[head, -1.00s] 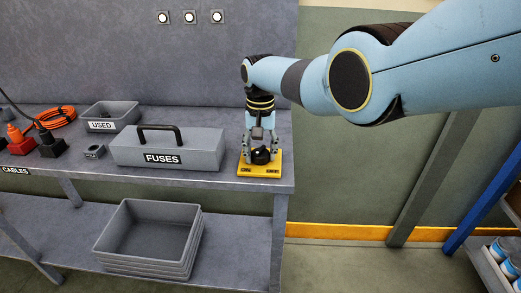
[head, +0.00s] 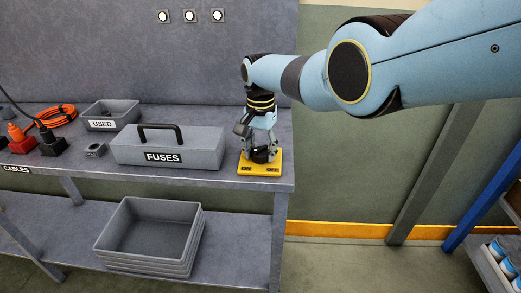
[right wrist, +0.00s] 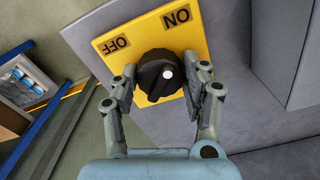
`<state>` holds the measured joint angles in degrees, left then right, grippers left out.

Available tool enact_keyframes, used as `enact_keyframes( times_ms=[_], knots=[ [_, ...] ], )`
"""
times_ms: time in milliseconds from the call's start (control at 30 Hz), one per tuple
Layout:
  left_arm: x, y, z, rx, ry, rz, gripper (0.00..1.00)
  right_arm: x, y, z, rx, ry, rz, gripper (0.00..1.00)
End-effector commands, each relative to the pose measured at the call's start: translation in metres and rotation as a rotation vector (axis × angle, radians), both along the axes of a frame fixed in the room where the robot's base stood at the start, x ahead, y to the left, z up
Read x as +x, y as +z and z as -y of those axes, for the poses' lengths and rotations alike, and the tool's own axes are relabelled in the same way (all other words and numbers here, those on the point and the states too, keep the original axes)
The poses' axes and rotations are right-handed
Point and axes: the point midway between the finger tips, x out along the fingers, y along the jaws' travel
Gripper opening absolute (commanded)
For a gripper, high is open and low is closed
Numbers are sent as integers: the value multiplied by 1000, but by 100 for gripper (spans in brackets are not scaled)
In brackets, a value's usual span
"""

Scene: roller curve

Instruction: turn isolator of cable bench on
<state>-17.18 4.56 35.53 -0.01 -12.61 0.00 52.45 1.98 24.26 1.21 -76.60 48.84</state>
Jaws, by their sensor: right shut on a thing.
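The isolator is a yellow plate (head: 246,169) with a black round knob (right wrist: 153,78), at the right front corner of the cable bench (head: 215,178). In the right wrist view the plate has an ON label (right wrist: 177,17) and an OFF label (right wrist: 115,45), both upside down. A white dot shows on the knob; I cannot tell which label the knob points to. My right gripper (head: 261,152) points down over the plate and is shut on the knob, one finger on each side. My left gripper is not in view.
A grey FUSES box (head: 195,148) with a black handle stands left of the isolator. A USED tray (head: 121,110), an orange cable (head: 58,117) and plugs lie further left. Stacked grey bins (head: 125,226) sit on the lower shelf. A blue post (head: 488,190) stands at the right.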

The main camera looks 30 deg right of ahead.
Motion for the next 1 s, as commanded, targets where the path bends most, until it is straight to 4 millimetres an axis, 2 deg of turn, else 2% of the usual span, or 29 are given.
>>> enact_keyframes(
  times_ms=[200,233,400,767,1000],
  knots=[
    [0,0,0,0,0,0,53,1,1,0,0,-1,2,14],
    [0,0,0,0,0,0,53,1,1,0,0,-1,2,50],
    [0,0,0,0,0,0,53,0,0,0,1,0,1,70],
    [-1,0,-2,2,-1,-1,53,0,4,0,1,1,1,70],
    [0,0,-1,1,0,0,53,0,32,0,0,1,4,70]
  ],
)
